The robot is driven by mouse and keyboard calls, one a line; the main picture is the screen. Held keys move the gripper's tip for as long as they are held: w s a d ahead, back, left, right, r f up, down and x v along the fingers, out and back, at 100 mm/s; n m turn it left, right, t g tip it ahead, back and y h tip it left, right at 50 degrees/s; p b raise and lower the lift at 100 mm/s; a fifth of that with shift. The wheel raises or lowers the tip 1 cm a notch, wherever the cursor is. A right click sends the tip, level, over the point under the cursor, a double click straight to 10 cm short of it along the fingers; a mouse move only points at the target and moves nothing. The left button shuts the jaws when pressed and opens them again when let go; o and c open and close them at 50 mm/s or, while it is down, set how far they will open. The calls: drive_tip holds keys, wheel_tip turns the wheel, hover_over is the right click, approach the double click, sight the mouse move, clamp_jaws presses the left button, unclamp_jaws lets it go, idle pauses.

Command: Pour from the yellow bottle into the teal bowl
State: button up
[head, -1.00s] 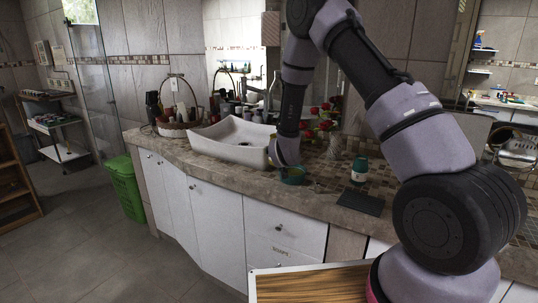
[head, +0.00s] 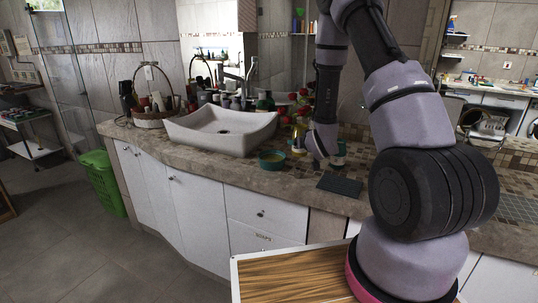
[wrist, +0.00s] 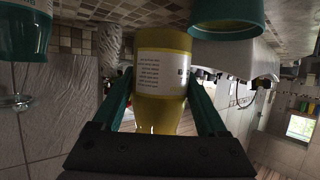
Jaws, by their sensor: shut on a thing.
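The yellow bottle (wrist: 160,65), with a white label, stands roughly upright between the teal fingers of my gripper (wrist: 160,82), which is shut on it. In the head view the bottle (head: 299,138) shows beside my gripper (head: 311,147), partly hidden. I cannot tell whether its base touches the counter. The teal bowl (head: 271,162) sits on the counter, left of the bottle and apart from it. It also shows in the wrist view (wrist: 228,32); its inside looks yellowish, and I cannot tell whether that is contents.
A teal and white jar (head: 339,154) stands right behind my gripper; it shows in the wrist view (wrist: 22,35). A dark flat mat (head: 340,186) lies in front. The counter's front edge (head: 240,182) is near the bowl.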

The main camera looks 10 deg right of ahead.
drive_tip(key=w+a+r, duration=0.1)
drive_tip(key=w+a, duration=0.2)
drive_tip(key=a, duration=0.4)
drive_tip(key=w+a+r, duration=0.2)
drive_tip(key=w+a, duration=0.1)
drive_tip(key=a, duration=0.5)
drive_tip(key=shift+w+r, duration=0.15)
drive_tip(key=shift+w, duration=0.1)
drive_tip(key=shift+a+r+m+y, duration=0.25)
drive_tip(key=shift+a+m+y, duration=0.1)
drive_tip(key=shift+m+y, duration=0.2)
drive_tip(key=shift+a+f+m+y, duration=0.4)
drive_tip(key=shift+a+m+y, duration=0.3)
drive_tip(key=shift+m, duration=0.35)
drive_tip(key=shift+a+f+m+y, duration=0.2)
drive_tip(key=shift+f+m, duration=0.1)
drive_tip(key=shift+f, duration=0.2)
drive_tip(key=shift+a+f+m+y, duration=0.15)
drive_tip(key=shift+f+m, duration=0.15)
drive_tip(key=shift+f, duration=0.2)
drive_tip(key=shift+a+f+m+t+y, duration=0.1)
drive_tip(key=shift+f+m+t+y, duration=0.2)
drive_tip(key=shift+m+t, duration=0.1)
